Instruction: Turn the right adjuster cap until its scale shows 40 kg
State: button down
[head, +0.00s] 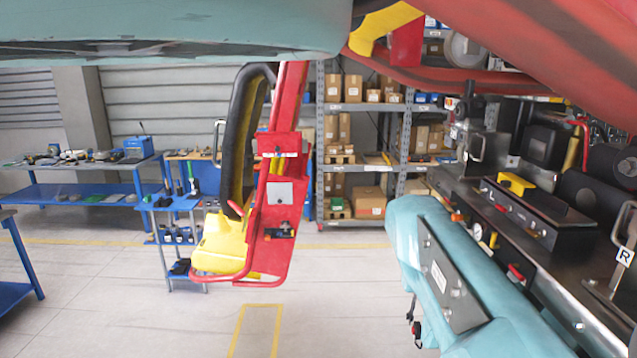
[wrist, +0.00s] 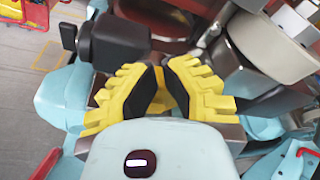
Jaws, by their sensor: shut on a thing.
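My gripper (wrist: 162,76) shows in the wrist view, with yellow toothed fingers and black pads. The pads lean in towards each other at their tips. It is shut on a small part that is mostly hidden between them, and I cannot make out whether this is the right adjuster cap. No kilogram scale can be read in either view. In the head view my gripper does not show.
In the wrist view a black block (wrist: 115,42) is close on the left and a beige-grey cylinder (wrist: 270,47) on the right. The head view shows a crowded dark bench (head: 560,243), a hanging red frame (head: 272,235), shelving and open floor (head: 130,300).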

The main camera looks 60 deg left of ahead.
jog(key=shift+r, duration=0.1)
jog(key=f+p+v, duration=0.1)
jog(key=p+v, duration=0.4)
jog(key=v, duration=0.1)
jog(key=shift+d+p, duration=0.3)
jog(key=shift+w, duration=0.1)
